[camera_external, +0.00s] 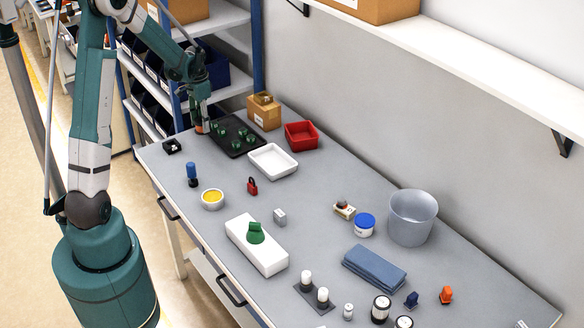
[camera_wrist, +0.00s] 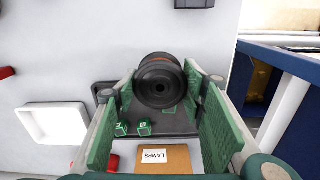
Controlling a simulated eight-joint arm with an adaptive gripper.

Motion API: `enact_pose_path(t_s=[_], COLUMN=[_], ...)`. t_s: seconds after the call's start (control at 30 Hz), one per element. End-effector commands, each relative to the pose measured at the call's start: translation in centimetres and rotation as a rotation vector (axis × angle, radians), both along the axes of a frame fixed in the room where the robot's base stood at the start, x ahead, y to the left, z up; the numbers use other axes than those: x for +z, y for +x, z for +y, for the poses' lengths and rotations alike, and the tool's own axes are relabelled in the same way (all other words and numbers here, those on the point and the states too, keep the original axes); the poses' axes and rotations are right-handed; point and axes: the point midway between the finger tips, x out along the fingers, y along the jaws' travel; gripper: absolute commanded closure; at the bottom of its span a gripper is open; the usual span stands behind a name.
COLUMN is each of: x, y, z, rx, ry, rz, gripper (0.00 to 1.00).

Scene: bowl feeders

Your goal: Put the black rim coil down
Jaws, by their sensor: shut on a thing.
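My gripper (camera_external: 201,112) is at the far left end of the grey workbench (camera_external: 330,215). In the wrist view its two green-padded fingers (camera_wrist: 160,95) are shut on the black rim coil (camera_wrist: 160,80), a round spool with black rims and a trace of copper-brown winding. The coil's round end faces the camera. In the external view a small orange-brown part of the coil (camera_external: 200,128) shows under the fingers, close to the left edge of the black tray (camera_external: 233,151). I cannot tell whether it touches the bench.
The black tray holds several green cubes (camera_external: 222,140). A cardboard box (camera_external: 264,111), a red bin (camera_external: 301,135) and a white tray (camera_external: 273,161) stand near it. A small black holder (camera_external: 172,146) lies to the left. Shelves (camera_external: 215,57) rise behind. Bare bench lies around the blue-topped item (camera_external: 191,174).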

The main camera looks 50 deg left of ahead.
Motion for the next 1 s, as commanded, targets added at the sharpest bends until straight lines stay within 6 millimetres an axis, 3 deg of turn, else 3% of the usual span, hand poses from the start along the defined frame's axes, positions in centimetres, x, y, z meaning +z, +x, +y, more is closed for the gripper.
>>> enact_pose_path(t_s=[0.23,0.73,1.0], x=[-3.0,-3.7,-6.1], y=[0.0,0.0,0.0], z=[0.0,0.0,0.0], rx=[0.000,0.000,0.000], ry=[0.000,0.000,0.000], rz=[0.000,0.000,0.000], gripper=[0.73,0.73,0.73])
